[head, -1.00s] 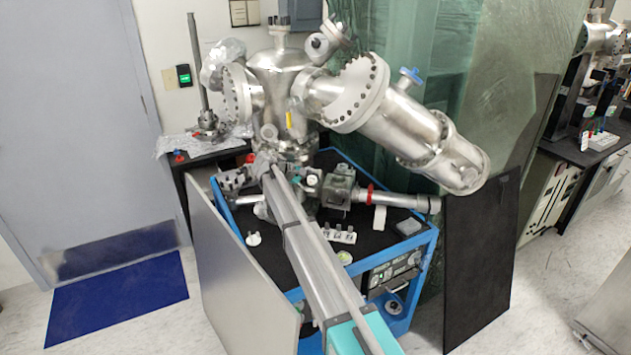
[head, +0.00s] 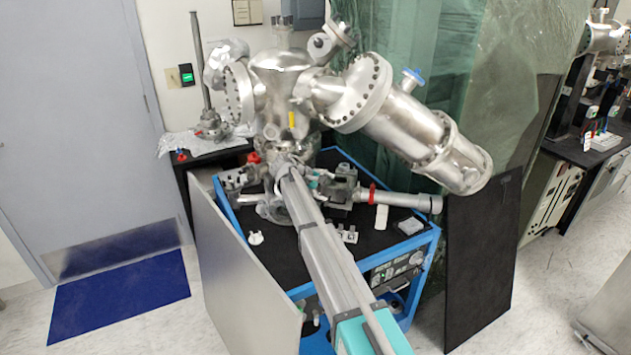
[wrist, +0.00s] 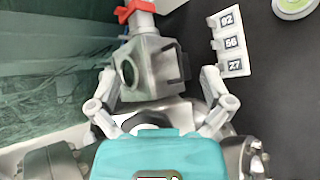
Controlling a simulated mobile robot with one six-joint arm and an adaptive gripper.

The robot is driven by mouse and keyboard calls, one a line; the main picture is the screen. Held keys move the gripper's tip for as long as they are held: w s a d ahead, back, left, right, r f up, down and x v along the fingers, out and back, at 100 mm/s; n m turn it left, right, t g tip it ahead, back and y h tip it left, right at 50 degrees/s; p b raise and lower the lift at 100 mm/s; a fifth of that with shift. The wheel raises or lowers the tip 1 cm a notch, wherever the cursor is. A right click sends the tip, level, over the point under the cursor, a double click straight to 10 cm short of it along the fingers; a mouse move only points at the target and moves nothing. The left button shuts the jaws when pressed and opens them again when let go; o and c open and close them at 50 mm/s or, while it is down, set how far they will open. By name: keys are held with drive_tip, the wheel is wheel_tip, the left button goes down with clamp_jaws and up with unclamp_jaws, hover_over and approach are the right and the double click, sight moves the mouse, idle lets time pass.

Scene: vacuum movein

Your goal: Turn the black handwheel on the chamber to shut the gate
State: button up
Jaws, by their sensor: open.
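The steel chamber (head: 280,85) stands on the blue-framed cart, and my arm reaches to its lower front. In the wrist view my gripper (wrist: 159,80) is open, with one finger on each side of a grey metal block (wrist: 150,70) that has a round port. That block also shows in the head view (head: 343,183), right of my arm's end. I cannot clearly make out the black handwheel. A dark part with a pale edge shows between the fingers, just above the gripper's teal body, but I cannot tell whether it is the wheel. My arm hides part of the chamber's base.
A steel tube with a red ring (head: 373,194) runs right from the block. White number tags (wrist: 231,42) and a round green-topped item (wrist: 293,5) lie on the black cart top (head: 270,262). A grey panel (head: 245,280) leans at the cart's left.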

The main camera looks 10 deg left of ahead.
drive_tip(key=s+d+f+m+g+y, duration=0.2)
drive_tip(key=s+d+f+m, duration=0.1)
drive_tip(key=s+d, duration=0.75)
drive_tip(key=s+d+f+m+g+y, duration=0.1)
drive_tip(key=s+d, duration=0.3)
drive_tip(key=s, duration=0.5)
drive_tip(key=s+d+f+m+y, duration=0.2)
drive_tip(key=s+d+m+y, duration=0.2)
drive_tip(key=s, duration=0.6)
drive_tip(key=s+d+f+m+g+y, duration=0.1)
drive_tip(key=s+d+f+m+y, duration=0.1)
drive_tip(key=s+d, duration=0.3)
drive_tip(key=s+m, duration=0.1)
drive_tip(key=s, duration=0.3)
drive_tip(key=shift+s+d+g+y, duration=0.25)
drive_tip(key=shift+d+g+y, duration=0.05)
drive_tip(key=shift+y, duration=0.1)
